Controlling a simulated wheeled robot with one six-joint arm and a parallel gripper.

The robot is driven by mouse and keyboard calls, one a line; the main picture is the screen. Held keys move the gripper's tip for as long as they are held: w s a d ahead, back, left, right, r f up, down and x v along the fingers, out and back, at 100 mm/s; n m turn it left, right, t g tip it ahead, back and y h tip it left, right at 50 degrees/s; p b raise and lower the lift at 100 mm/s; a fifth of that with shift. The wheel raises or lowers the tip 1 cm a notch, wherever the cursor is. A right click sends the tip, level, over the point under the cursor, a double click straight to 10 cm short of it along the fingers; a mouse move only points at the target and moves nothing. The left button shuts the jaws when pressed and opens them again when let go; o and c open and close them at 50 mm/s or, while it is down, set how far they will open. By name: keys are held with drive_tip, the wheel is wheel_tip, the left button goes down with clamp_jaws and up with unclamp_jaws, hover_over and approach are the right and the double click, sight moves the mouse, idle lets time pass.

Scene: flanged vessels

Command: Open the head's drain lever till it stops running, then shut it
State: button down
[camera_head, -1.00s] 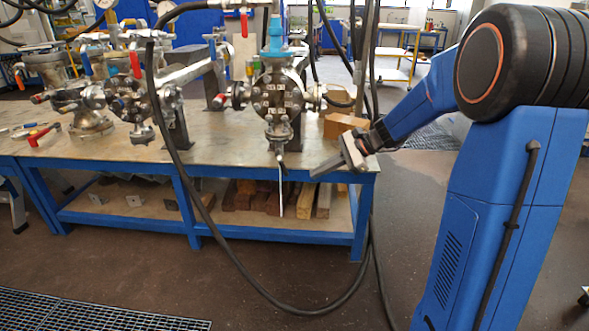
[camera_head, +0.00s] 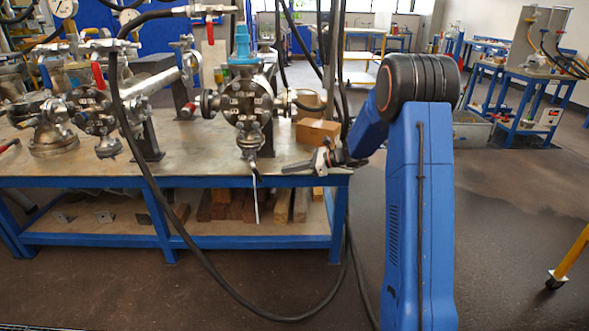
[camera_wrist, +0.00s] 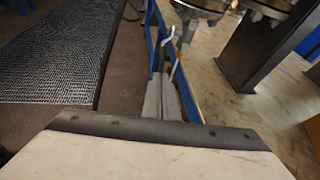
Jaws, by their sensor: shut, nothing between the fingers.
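The head (camera_head: 245,98) is a steel flanged cross with a blue cap, standing near the right end of the bench. Its drain valve (camera_head: 250,143) hangs below it at the bench's front edge. A thin whitish strip (camera_head: 257,205) runs straight down from there; I cannot tell whether it is liquid. In the wrist view a pale bent lever (camera_wrist: 168,42) shows beyond my fingertips. My gripper (camera_head: 292,167) is shut and empty, just right of the drain valve and apart from it. Its fingers also show in the wrist view (camera_wrist: 163,92).
A cardboard box (camera_head: 317,132) stands on the bench (camera_head: 190,158) behind my gripper. Other flanged vessels (camera_head: 52,130) stand to the left. A black hose (camera_head: 190,235) loops down in front of the bench. Floor grating (camera_wrist: 60,50) lies left in the wrist view.

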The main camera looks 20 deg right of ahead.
sight(261, 179)
drive_tip(key=x, duration=0.9)
drive_tip(key=shift+a, duration=0.15)
drive_tip(key=shift+w+f, duration=0.1)
drive_tip(key=shift+f, duration=0.05)
drive_tip(key=shift+w+a+f+t+y, duration=0.1)
drive_tip(key=shift+a+f+t+y, duration=0.15)
drive_tip(key=shift+a+f+y, duration=0.25)
drive_tip(key=shift+w+a+f+t+y, duration=0.1)
drive_tip(key=shift+a+f+t+y, duration=0.2)
drive_tip(key=shift+y, duration=0.4)
drive_tip(key=shift+w+a+f, duration=0.15)
drive_tip(key=shift+a+f, duration=0.15)
